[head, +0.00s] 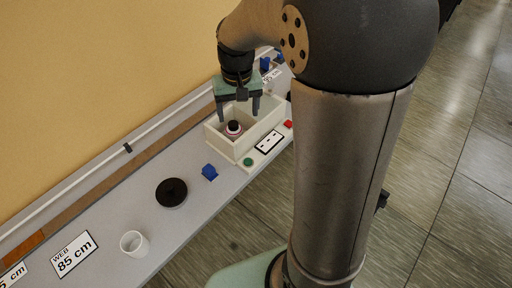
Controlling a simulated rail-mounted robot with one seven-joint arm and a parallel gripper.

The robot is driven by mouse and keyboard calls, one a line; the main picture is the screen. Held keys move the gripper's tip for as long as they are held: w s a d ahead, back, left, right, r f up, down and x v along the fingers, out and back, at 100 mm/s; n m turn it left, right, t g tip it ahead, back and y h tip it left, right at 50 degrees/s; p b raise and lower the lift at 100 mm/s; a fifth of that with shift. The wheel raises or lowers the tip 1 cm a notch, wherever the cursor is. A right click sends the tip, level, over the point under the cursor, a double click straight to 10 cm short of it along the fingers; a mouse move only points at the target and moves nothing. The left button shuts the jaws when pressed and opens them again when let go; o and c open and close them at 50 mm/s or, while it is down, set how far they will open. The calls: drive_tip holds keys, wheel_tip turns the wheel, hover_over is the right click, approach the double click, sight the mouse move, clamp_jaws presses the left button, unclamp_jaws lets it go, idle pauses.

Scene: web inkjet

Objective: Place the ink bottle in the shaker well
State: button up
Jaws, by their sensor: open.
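The ink bottle (233,129), pale with a black cap and a reddish band, stands upright inside the cream box-shaped shaker (226,147), in its near-left part. The box has an open top, and its well floor is mostly hidden by the walls. My gripper (239,116) is open and points down over the box. Its two fingers hang on either side above the bottle, with the cap seen between and below them. The fingers appear clear of the bottle. The exact height of the gap cannot be told.
A green button (248,162), a red button (288,124) and a socket-like panel (269,142) sit along the box's front. A blue block (209,172), a black round lid (172,192) and a white cup (134,243) stand on the grey bench. A rail runs along the wall.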

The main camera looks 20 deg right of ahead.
drive_tip(key=s+n, duration=0.1)
drive_tip(key=s, duration=1.8)
drive_tip(key=shift+a+f, duration=0.15)
drive_tip(key=shift+f, duration=0.1)
